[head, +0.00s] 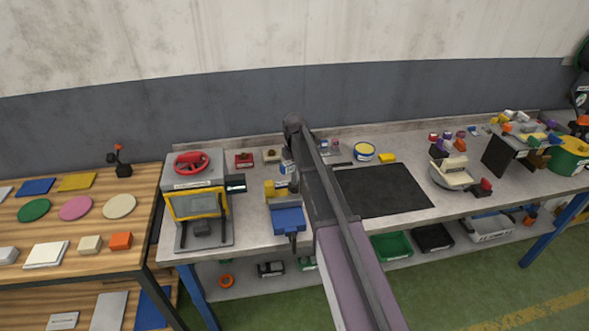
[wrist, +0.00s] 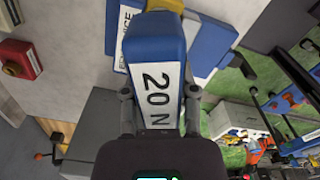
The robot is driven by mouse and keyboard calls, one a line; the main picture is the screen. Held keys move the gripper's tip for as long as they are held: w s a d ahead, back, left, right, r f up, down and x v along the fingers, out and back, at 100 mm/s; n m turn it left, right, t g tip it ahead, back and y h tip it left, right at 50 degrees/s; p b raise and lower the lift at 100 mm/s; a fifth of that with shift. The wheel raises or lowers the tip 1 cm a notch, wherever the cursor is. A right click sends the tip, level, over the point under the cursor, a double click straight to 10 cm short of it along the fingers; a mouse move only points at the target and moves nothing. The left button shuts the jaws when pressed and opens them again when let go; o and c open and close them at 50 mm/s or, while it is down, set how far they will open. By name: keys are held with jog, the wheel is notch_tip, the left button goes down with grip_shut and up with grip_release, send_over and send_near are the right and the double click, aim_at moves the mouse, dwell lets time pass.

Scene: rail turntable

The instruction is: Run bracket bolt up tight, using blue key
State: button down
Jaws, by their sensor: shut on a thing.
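The blue key (wrist: 158,45), a blue body with a white label reading "20 N", fills the middle of the wrist view. My gripper (wrist: 160,105) is shut on it, with one finger on each side. In the head view the key (head: 287,168) shows small beside my arm. A blue vice (head: 288,220) stands on the bench just below it; its blue body and label also show behind the key in the wrist view (wrist: 208,42). A yellow part (head: 275,190) is at the vice, and yellow shows at the key's far end. I cannot make out the bracket bolt.
A machine with a red handwheel (head: 191,163) stands left of the vice. A red block (head: 243,160) lies behind. A black mat (head: 382,190) lies clear to the right of my arm. A turntable (head: 452,176) is farther right.

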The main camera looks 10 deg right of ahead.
jog(key=shift+m, duration=1.5)
jog(key=shift+m, duration=2.3)
jog(key=shift+m, duration=0.7)
